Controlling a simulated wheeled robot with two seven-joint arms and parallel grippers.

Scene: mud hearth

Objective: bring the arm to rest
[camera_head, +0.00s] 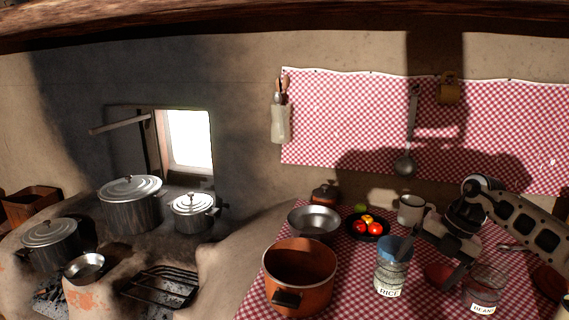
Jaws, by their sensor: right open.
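My right arm comes in from the right edge. My right gripper (432,262) is open above the checked tablecloth, between the rice jar (391,268) and the bean jar (483,290). Nothing shows between its fingers. It overlaps the upper right of the rice jar in the picture, and I cannot tell whether they touch. A dark red round thing (438,274) lies behind the fingers, partly hidden. My left gripper is not in view.
A ladle (405,165) hangs on the wall. Lidded pots (131,212) stand on the hearth at left.

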